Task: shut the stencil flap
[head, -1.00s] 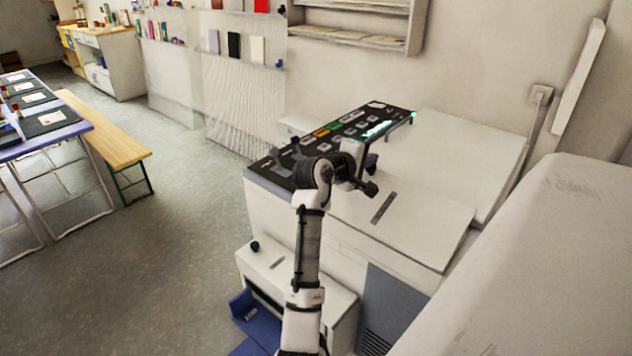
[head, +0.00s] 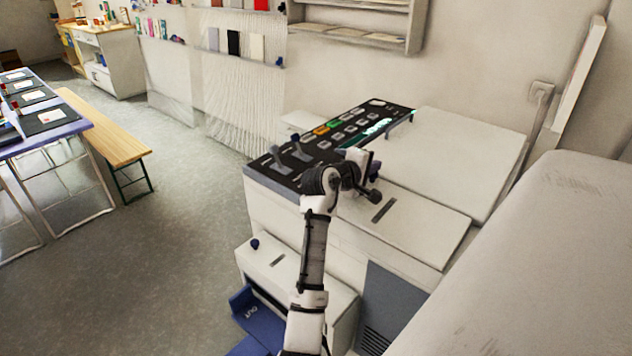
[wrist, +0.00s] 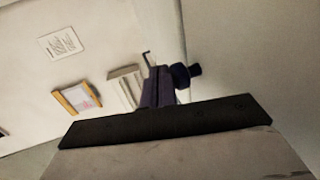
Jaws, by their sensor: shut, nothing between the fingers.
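The stencil flap appears to be the white top panel (head: 420,229) with a dark slot, at the front of the white duplicating machine (head: 290,215). It looks nearly level with the machine top; whether it is fully down I cannot tell. My gripper (head: 366,180) is over the panel's left far part, beside the control panel; whether it touches the flap is hidden. In the wrist view my gripper (wrist: 158,88) shows as narrow, closed dark fingers with nothing held. A dark blue knob (wrist: 186,75) is just right of them.
A control panel (head: 340,135) with coloured buttons and raised levers lies left of the gripper. A large white cover (head: 455,155) sits behind. A big pale grey surface (head: 530,265) fills the right. A lower drawer unit (head: 290,275) juts out front-left. Open floor lies left.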

